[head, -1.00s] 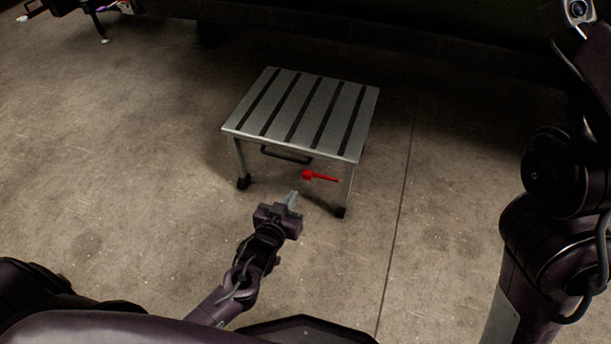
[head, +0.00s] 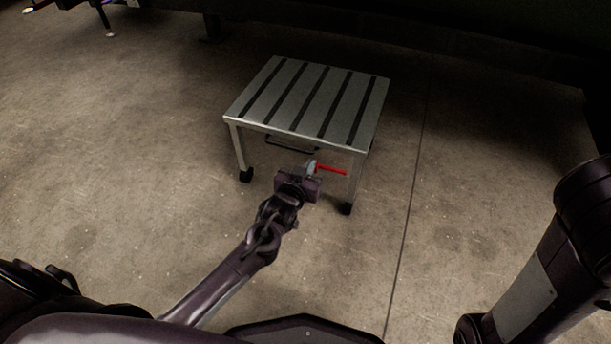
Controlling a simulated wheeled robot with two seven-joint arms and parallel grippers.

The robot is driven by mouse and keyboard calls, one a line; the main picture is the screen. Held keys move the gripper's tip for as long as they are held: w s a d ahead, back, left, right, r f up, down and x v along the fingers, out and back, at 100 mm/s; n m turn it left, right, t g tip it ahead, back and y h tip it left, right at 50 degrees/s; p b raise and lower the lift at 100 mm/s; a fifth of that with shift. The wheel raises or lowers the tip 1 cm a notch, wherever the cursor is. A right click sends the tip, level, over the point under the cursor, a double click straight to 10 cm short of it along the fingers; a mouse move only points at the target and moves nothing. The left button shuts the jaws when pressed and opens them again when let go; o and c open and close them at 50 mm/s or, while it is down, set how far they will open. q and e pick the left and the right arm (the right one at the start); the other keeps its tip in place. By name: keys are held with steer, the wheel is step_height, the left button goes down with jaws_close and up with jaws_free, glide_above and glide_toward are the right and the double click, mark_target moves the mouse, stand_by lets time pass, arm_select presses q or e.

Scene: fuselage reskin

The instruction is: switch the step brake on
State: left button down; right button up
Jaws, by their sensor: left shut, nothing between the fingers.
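The step (head: 302,97) is a low metal stool with a slatted grey top, dark strips and black feet. Its red brake lever (head: 333,171) sticks out level to the right, under the front edge of the top. My left gripper (head: 312,168) is shut and empty, at the left end of the lever, and covers part of it. I cannot tell whether it touches the lever. My right arm (head: 530,290) comes in at the right edge, but its gripper is out of view.
A dark handle (head: 292,147) hangs under the step's front edge, just left of the lever. A dark structure (head: 440,35) runs along the back. The concrete floor (head: 120,150) is clear on both sides of the step.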

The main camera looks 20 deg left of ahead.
arm_select(q)
steer(key=shift+a+f+n+p, duration=0.15)
steer(key=shift+f+n+p, duration=0.3)
steer(key=shift+n, duration=0.05)
stand_by(0.4)
step_height(320, 180, down, 7)
steer(key=d+n+h, duration=0.1)
steer(key=n+h, duration=0.1)
steer(key=n, duration=0.5)
steer(key=shift+r+t+h+p, duration=0.15)
steer(key=shift+t+h+p, duration=0.15)
steer(key=shift+h+p, duration=0.15)
steer(key=shift+d, duration=0.1)
